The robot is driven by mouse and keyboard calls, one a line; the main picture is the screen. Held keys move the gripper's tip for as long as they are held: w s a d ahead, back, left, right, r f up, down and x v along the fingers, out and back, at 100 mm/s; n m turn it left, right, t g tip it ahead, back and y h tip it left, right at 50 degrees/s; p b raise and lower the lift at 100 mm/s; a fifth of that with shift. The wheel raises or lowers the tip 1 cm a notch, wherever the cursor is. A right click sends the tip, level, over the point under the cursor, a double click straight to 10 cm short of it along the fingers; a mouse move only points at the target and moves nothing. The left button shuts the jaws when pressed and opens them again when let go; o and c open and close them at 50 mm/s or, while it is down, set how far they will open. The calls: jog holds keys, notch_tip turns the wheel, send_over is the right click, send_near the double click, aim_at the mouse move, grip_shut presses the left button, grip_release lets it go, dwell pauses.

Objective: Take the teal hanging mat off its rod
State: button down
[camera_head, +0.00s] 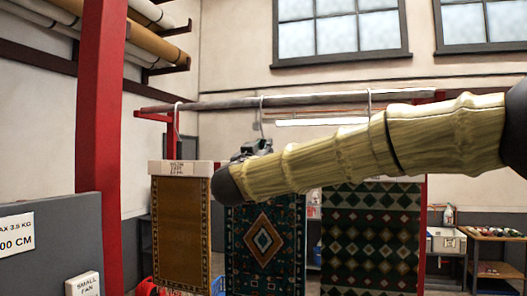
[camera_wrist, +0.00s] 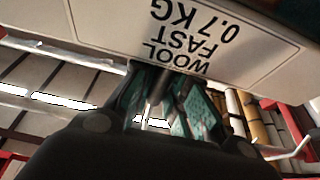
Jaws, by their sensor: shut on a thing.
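The teal mat (camera_head: 264,245), dark with an orange and white diamond, hangs in the middle of three mats in the head view. Its wire hook (camera_head: 261,112) reaches up to the grey rod (camera_head: 315,99). My gripper (camera_head: 250,150) is at the base of this hook, partly hidden by my arm, which also covers the mat's top. In the wrist view, my gripper (camera_wrist: 160,95) is shut on a thin upright stem right beside the pale header board (camera_wrist: 200,30), marked wool, fast, 0.7 kg. The exact contact is hard to see.
A golden mat (camera_head: 181,235) hangs close on the left and a dark green patterned mat (camera_head: 370,240) close on the right. A red post (camera_head: 100,130) and a grey panel (camera_head: 45,250) stand at the left. A side table (camera_head: 495,238) is at the far right.

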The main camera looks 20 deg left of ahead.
aim_at(263, 135)
jog(key=shift+r, duration=0.15)
jog(key=shift+r, duration=2.1)
jog(key=shift+s, duration=0.1)
jog(key=s+b, duration=0.3)
jog(key=s, duration=1.1)
jog(key=shift+s+a, duration=0.2)
jog(key=shift+s, duration=0.2)
dwell(0.8)
dwell(0.4)
